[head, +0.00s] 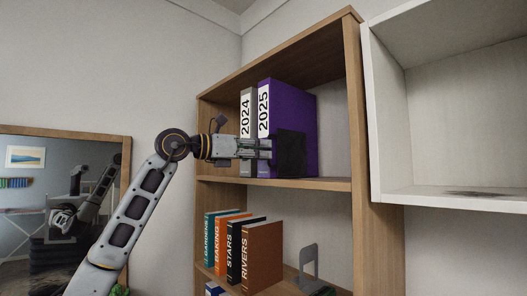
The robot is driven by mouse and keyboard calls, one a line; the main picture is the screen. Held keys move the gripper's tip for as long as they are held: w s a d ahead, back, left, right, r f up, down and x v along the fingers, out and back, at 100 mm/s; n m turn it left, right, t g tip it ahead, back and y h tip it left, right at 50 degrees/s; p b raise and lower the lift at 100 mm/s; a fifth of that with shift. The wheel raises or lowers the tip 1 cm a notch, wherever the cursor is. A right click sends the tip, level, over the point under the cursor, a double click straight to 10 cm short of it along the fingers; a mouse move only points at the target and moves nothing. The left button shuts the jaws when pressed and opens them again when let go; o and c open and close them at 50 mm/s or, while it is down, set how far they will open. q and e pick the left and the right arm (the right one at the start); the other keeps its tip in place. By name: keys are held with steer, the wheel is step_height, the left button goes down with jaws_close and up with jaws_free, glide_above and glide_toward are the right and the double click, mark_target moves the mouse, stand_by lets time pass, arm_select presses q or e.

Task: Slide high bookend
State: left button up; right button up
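The high bookend (291,153) is a dark, nearly black plate on the upper shelf. It stands upright against the right side of the purple 2025 binder (303,108). A grey 2024 binder (246,108) stands left of the purple one. My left gripper (268,148) reaches in from the left, in front of the binders, with its fingertips close to the bookend's left edge. Whether it touches the bookend, and whether its fingers are open or shut, I cannot tell. My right gripper is not in view.
The wooden bookcase (355,110) has a lower shelf with several books (262,255) and a grey bookend (309,262). A white open cabinet (455,198) hangs at the right. A framed mirror (126,160) is at the left. The upper shelf is clear right of the bookend.

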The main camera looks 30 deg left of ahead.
arm_select(q)
steer(key=v, duration=1)
steer(key=shift+a+f, duration=0.1)
steer(key=shift+a, duration=0.05)
stand_by(0.7)
